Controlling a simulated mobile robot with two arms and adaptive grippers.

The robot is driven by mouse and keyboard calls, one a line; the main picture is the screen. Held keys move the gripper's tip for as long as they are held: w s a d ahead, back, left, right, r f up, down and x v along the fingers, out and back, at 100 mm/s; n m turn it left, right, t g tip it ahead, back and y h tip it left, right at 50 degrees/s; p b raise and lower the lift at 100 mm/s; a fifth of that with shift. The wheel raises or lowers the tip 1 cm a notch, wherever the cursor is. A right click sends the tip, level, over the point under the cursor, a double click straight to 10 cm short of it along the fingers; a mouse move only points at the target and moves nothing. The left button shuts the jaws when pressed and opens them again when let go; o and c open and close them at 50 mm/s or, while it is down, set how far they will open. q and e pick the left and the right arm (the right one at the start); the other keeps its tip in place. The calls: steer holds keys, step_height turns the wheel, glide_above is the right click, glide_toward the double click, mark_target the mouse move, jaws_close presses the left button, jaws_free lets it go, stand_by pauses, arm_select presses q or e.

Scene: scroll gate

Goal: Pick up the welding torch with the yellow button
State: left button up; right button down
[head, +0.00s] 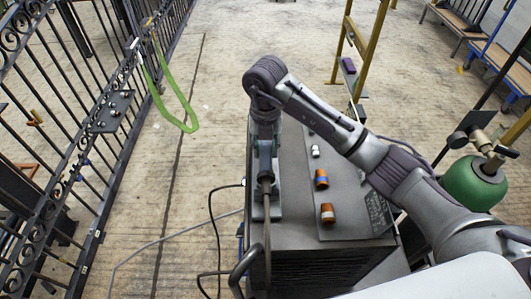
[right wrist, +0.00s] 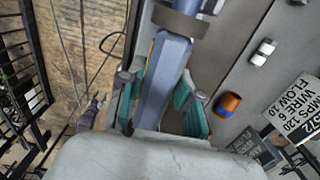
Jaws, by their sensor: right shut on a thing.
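My right gripper (head: 264,150) reaches down over the top of the dark welding machine (head: 335,235). In the right wrist view the gripper (right wrist: 160,96) has its teal finger pads on both sides of a blue-grey torch handle (right wrist: 166,72), shut on it. A brown band crosses the handle near the top of that view. I cannot see a yellow button on the handle. In the head view the torch (head: 266,180) shows only in part below the gripper, at the machine's left side. My left gripper is not in view.
A green gas cylinder (head: 474,184) stands at the right. Cables run on the floor at the left of the machine. A black iron gate (head: 70,110) with a green strap (head: 180,95) is further left, with bare floor between.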

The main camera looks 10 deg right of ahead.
steer(key=r, duration=0.1)
steer(key=r+b, duration=0.1)
steer(key=shift+s+d+r, duration=0.2)
steer(key=shift+d+r, duration=0.05)
steer(key=shift+r, duration=0.05)
arm_select(q)
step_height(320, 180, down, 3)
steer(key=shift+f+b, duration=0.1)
steer(key=shift+b, duration=0.7)
arm_select(e)
steer(key=s+d+r, duration=0.5)
steer(key=s+r, duration=0.1)
steer(key=s, duration=0.3)
steer(key=shift+s+d+r, duration=0.25)
steer(key=shift+d+r, duration=0.05)
steer(key=shift+d, duration=0.05)
